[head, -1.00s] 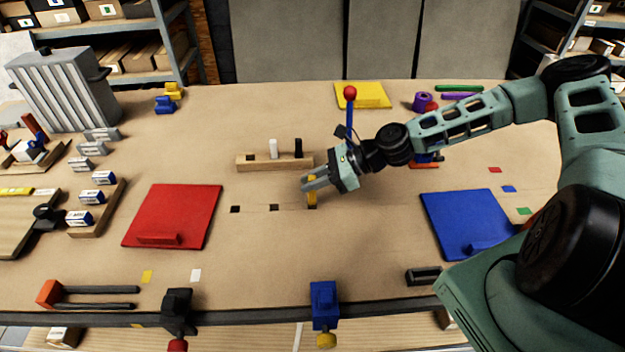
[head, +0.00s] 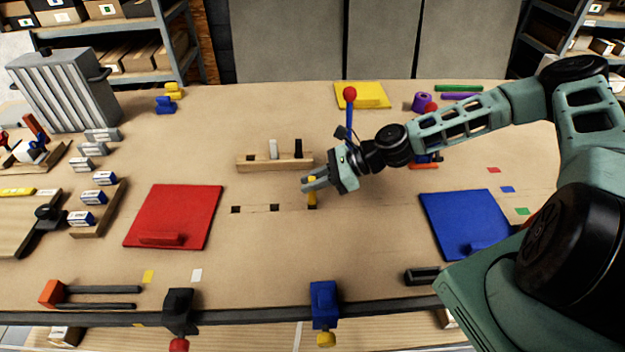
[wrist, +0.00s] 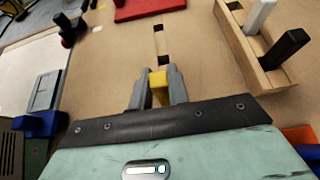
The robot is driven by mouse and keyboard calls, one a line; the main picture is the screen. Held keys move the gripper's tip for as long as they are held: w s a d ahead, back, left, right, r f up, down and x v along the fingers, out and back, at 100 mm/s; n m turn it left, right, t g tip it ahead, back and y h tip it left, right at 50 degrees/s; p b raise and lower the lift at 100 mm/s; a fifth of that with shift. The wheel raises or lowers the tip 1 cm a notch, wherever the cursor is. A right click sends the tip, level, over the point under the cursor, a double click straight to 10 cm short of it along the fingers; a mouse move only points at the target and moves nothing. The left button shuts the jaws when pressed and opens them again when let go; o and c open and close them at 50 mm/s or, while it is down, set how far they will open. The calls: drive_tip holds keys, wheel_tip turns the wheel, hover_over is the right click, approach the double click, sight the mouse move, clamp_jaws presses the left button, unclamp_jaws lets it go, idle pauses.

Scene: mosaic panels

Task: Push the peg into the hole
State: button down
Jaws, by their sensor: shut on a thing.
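A yellow peg (head: 312,195) stands upright at the rightmost of three square holes in the bench top. Its lower end meets that hole, and how deep it sits cannot be told. My gripper (head: 312,183) is shut on the peg's upper part from the right. In the wrist view the peg's yellow top (wrist: 158,80) shows between the two grey fingers (wrist: 158,90). The other two holes, the middle one (head: 274,207) and the left one (head: 235,209), are empty.
A wooden rack (head: 257,164) with a white peg (head: 273,149) and a black peg (head: 298,148) stands just behind. A red panel (head: 178,212) lies left and a blue panel (head: 460,215) right. Clamps, including a blue one (head: 324,298), sit on the front edge.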

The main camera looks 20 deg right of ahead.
sight(313, 203)
drive_tip(key=shift+f+b, duration=1.15)
drive_tip(key=shift+f, duration=0.7)
drive_tip(key=shift+r, duration=0.1)
drive_tip(key=shift+r+p, duration=1.45)
drive_tip(key=shift+p, duration=0.4)
idle(1.1)
drive_tip(key=shift+f+b, duration=1.05)
drive_tip(key=shift+f, duration=0.6)
drive_tip(key=c, duration=1.3)
unclamp_jaws()
drive_tip(key=shift+o, duration=0.2)
drive_tip(key=shift+d, duration=0.1)
drive_tip(key=shift+d+r, duration=0.15)
drive_tip(key=shift+d, duration=0.1)
drive_tip(key=b+v, duration=0.4)
drive_tip(key=v, duration=1.2)
drive_tip(key=shift+s+d+r+b, duration=0.25)
drive_tip(key=shift+r+b, duration=0.05)
drive_tip(key=shift+b, duration=0.05)
